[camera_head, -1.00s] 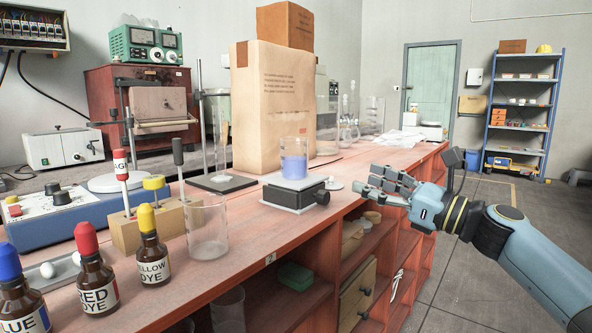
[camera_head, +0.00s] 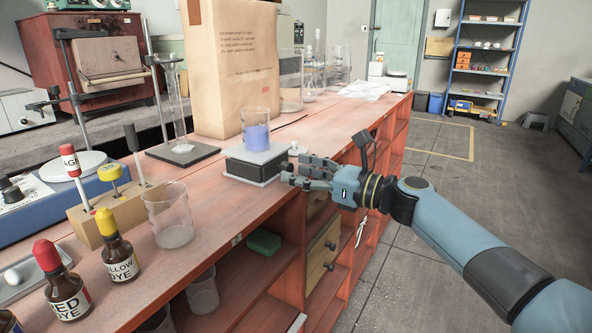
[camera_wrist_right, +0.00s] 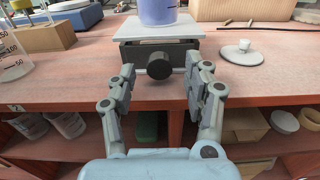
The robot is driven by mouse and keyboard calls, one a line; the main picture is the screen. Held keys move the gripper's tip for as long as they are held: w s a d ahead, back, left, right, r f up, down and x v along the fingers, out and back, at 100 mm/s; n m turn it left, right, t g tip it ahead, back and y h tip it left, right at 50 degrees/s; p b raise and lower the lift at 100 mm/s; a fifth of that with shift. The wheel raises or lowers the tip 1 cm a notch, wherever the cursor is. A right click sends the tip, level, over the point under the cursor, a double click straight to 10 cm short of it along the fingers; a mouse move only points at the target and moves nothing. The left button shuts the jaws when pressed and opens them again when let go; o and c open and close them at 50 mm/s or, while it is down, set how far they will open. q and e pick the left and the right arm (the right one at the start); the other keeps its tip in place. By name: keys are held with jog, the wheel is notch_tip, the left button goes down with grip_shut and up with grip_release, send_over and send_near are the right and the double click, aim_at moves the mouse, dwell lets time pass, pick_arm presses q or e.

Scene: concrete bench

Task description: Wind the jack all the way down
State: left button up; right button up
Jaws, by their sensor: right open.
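The jack (camera_head: 248,172) is a low black lab jack with a grey top plate, standing near the front edge of the red bench. A beaker of blue liquid (camera_head: 256,136) stands on its plate. In the right wrist view the jack's black knob (camera_wrist_right: 159,66) faces me. My right gripper (camera_head: 287,174) is at the knob's side of the jack; in the wrist view its open fingers (camera_wrist_right: 160,84) lie left and right of the knob, with visible gaps and nothing held. My left gripper is not in view.
An empty glass beaker (camera_head: 172,226), a wooden block (camera_head: 104,224) and dye bottles (camera_head: 118,256) stand left along the bench. A paper bag (camera_head: 234,70) stands behind the jack. A small grey lidded piece (camera_wrist_right: 237,54) lies right of it. Open shelves are below.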

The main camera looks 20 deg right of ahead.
jog(key=shift+w+a, duration=0.35)
jog(key=shift+w, duration=0.1)
grip_shut()
jog(key=n+b, duration=0.1)
jog(key=n, duration=0.1)
jog(key=n+b, duration=0.2)
jog(key=shift+f, duration=0.3)
jog(key=shift+r+n+b, duration=0.2)
jog(key=shift+n+b, duration=0.15)
jog(key=shift+n, duration=0.55)
jog(key=shift+r, duration=0.1)
